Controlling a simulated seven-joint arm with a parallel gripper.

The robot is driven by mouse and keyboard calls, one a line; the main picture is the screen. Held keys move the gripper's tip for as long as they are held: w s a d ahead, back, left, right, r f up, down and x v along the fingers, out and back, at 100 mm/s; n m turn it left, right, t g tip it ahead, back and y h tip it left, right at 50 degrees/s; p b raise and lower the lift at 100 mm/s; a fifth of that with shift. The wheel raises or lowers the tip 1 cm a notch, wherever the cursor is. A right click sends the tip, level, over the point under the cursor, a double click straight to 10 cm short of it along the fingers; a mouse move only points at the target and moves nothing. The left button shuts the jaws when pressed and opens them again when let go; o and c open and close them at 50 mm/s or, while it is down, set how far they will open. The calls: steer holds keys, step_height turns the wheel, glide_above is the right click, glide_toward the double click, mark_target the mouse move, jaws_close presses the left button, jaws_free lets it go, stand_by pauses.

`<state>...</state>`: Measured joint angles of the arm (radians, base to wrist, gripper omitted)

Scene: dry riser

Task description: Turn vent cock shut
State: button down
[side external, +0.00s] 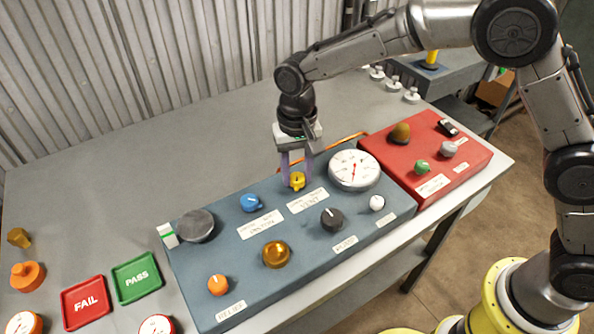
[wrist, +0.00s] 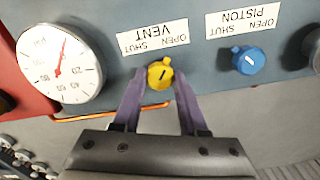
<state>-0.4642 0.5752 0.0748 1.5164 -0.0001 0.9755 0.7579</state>
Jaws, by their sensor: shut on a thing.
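The yellow vent cock (side external: 297,180) stands on the blue-grey panel (side external: 345,262) beside a white VENT label (side external: 308,201). In the wrist view the cock (wrist: 160,74) has a dark line on its face and a small tab towards the label, leaning a little right. My gripper (side external: 296,174) comes down from above with a purple finger on each side of the cock. It is shut on the cock; the fingertips (wrist: 159,76) are at its sides in the wrist view. The exact contact is partly hidden.
A blue PISTON knob (side external: 250,202) is left of the cock and a white gauge (side external: 353,170) is right. A dark knob (side external: 332,219) and an amber dome (side external: 276,254) are nearer the front edge. A red panel (side external: 425,157) adjoins on the right. Bare bench lies behind.

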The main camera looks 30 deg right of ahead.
mark_target(297, 177)
steer(key=n, duration=0.3)
steer(key=shift+n, duration=0.3)
steer(key=n, duration=0.4)
steer(key=shift+n, duration=0.3)
steer(key=n, duration=0.4)
steer(key=shift+r+n, duration=0.1)
steer(key=shift+n, duration=1.7)
steer(key=shift+c, duration=2.2)
jaws_free()
step_height(297, 177, up, 14)
